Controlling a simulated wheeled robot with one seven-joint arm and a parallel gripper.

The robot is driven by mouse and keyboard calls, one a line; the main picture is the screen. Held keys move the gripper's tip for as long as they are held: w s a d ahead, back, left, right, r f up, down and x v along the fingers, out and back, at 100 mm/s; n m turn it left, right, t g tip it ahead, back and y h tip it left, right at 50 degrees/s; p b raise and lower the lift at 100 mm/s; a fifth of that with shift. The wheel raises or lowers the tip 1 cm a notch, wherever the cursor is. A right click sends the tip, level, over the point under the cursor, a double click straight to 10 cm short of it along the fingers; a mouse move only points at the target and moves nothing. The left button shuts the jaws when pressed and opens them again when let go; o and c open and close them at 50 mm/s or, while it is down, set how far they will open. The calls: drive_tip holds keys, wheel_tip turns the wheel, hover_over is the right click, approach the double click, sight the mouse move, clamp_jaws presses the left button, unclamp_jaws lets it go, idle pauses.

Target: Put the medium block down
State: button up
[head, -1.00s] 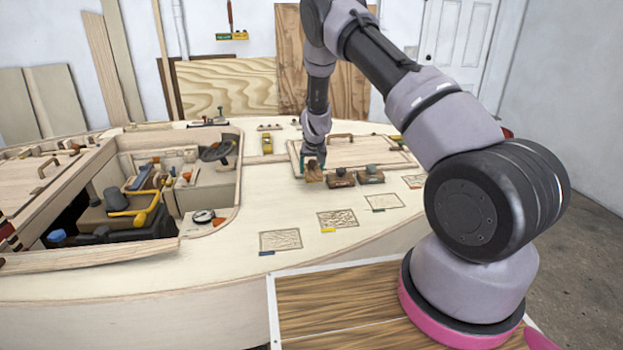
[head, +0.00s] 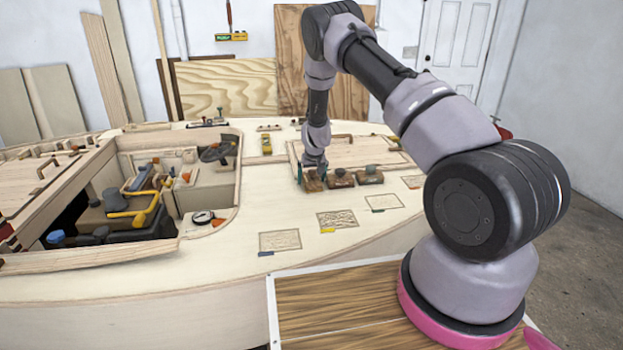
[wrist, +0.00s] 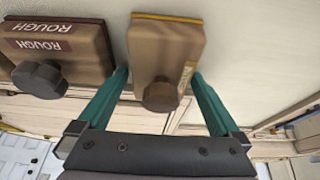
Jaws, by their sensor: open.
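The medium block (head: 314,185), a brown wooden block with a round knob and a yellow edge strip, stands on the pale deck at the left end of a row of blocks. My gripper (head: 312,172) is directly above it. In the wrist view the block (wrist: 165,45) lies between the two green fingers of my gripper (wrist: 160,76), which are open, one on each side. Narrow gaps show beside the knob; whether the tips touch the block I cannot tell. Its label is not readable.
A block marked ROUGH (wrist: 60,50) stands close beside it in the wrist view. Two other knobbed blocks, a middle one (head: 341,180) and a right one (head: 370,177), stand in the head view. Textured panels (head: 338,219) lie in front; an open cockpit (head: 238,180) is left.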

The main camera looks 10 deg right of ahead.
drive_tip(key=v, duration=1.3)
wheel_tip(320, 180, up, 15)
drive_tip(key=m+y, duration=0.1)
hover_over(314, 183)
drive_tip(key=s, duration=0.4)
drive_tip(key=s+d+r+m+t+y, duration=0.1)
drive_tip(key=s+d+r+y, duration=0.15)
drive_tip(key=s+r, duration=1.05)
drive_tip(key=s+d+r+m+t, duration=0.1)
drive_tip(key=s+r, duration=0.3)
drive_tip(key=s, duration=0.8)
drive_tip(key=s+d+r+m+h, duration=0.1)
drive_tip(key=s+r, duration=0.4)
drive_tip(key=s, duration=0.6)
drive_tip(key=shift+s+d+r+t, duration=0.2)
drive_tip(key=shift+s+d+t, duration=0.2)
drive_tip(key=shift+d, duration=0.2)
drive_tip(key=shift+h, duration=0.25)
